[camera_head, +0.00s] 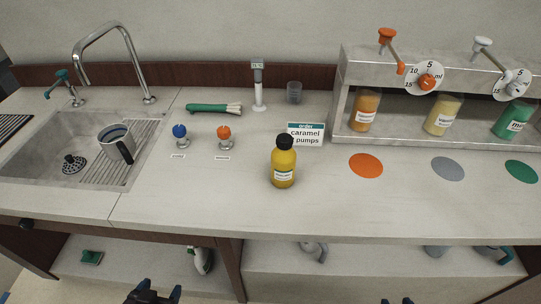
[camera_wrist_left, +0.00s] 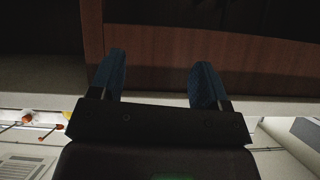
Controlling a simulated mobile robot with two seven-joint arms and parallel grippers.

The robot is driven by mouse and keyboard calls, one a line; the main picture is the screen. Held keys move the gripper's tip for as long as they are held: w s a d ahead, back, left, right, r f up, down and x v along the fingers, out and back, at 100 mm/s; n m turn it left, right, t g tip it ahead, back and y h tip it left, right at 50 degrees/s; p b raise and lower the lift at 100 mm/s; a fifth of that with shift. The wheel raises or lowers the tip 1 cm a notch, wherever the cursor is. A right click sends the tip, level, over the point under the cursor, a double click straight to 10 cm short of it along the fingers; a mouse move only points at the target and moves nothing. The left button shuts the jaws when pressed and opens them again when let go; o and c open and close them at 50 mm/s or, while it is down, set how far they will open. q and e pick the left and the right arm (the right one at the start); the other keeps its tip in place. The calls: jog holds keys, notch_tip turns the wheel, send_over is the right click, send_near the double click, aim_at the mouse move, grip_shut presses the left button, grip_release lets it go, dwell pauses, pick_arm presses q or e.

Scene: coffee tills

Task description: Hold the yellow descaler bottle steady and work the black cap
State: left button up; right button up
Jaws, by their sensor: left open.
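The yellow descaler bottle (camera_head: 284,167) stands upright on the counter, just in front of the caramel pumps sign. Its black cap (camera_head: 285,141) sits on top, and a white label is on its front. My left gripper (camera_head: 158,292) is at the bottom edge of the head view, low in front of the counter and well away from the bottle. In the left wrist view its blue fingers (camera_wrist_left: 158,62) are apart with nothing between them. Only the tips of my right gripper (camera_head: 396,301) show at the bottom edge; they look apart, and the rest is cut off.
The sign (camera_head: 306,134) stands close behind the bottle. Blue (camera_head: 180,131) and orange (camera_head: 224,133) knobs are to its left, with a sink (camera_head: 60,170) beyond. A syrup rack (camera_head: 440,85) stands at the right behind coloured discs. Counter around the bottle's front is clear.

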pick_arm(q)
jog(key=shift+o, duration=0.5)
jog(key=w+d+r+m+t+h, duration=0.1)
jog(key=w+d+r+m+t, duration=0.1)
jog(key=r, duration=0.7)
jog(key=shift+w+d+r+t, duration=0.15)
jog(key=shift+w+d+t, duration=0.15)
jog(key=shift+w+d, duration=0.5)
jog(key=w+d+r+m+t+h, duration=0.3)
jog(key=w+r+m, duration=0.1)
jog(key=r+m, duration=0.15)
jog(key=w+d+r+m+t+h, duration=0.25)
jog(key=d+r+m, duration=0.2)
jog(key=r, duration=0.25)
jog(key=n+g+h, duration=0.9)
jog(key=n+g, duration=1)
jog(key=n, duration=1.3)
send_near(278, 168)
jog(key=w+d+f, duration=0.2)
jog(key=d, duration=0.1)
jog(key=shift+w, duration=0.2)
jog(key=shift+w+a+f+m+g+y, duration=0.3)
jog(key=shift+m+y, duration=0.1)
jog(key=shift+y, duration=0.15)
jog(key=shift+x, duration=3.85)
jog(key=c, duration=1)
jog(key=shift+f, duration=0.15)
